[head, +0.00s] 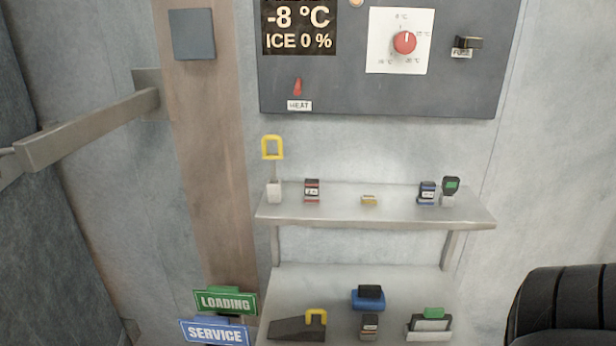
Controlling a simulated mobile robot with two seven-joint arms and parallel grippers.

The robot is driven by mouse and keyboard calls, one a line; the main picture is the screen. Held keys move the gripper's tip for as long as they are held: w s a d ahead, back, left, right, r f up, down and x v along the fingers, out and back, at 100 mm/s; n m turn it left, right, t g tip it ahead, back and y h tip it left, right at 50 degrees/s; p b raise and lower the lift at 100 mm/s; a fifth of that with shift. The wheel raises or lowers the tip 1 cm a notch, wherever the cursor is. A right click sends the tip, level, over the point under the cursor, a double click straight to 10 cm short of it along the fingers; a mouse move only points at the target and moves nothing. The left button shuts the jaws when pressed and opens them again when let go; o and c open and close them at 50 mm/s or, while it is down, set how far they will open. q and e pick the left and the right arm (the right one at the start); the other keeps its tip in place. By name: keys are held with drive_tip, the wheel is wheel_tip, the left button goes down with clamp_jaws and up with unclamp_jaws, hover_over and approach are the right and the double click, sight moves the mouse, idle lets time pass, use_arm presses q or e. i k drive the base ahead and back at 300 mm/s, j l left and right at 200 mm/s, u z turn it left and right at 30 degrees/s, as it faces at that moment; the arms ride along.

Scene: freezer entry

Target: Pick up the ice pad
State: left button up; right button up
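I cannot tell for certain which object is the ice pad. On the lower shelf (350,285), a blue block with a black top (368,298) sits towards the back. In front of it are a dark wedge with a yellow handle (298,328), a small grey and black block (369,327) and a grey and white piece with a green top (430,326). Neither of my grippers shows in the head view.
The upper shelf (375,214) holds several small items, including a yellow-looped piece (272,165), a red block (312,190) and a blue block (427,193). A control panel (390,90) hangs above. A metal bar (90,130) juts out at left. LOADING (226,302) and SERVICE (215,333) signs stand lower left.

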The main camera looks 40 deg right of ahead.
sight(371, 298)
drive_tip(key=z, duration=1.8)
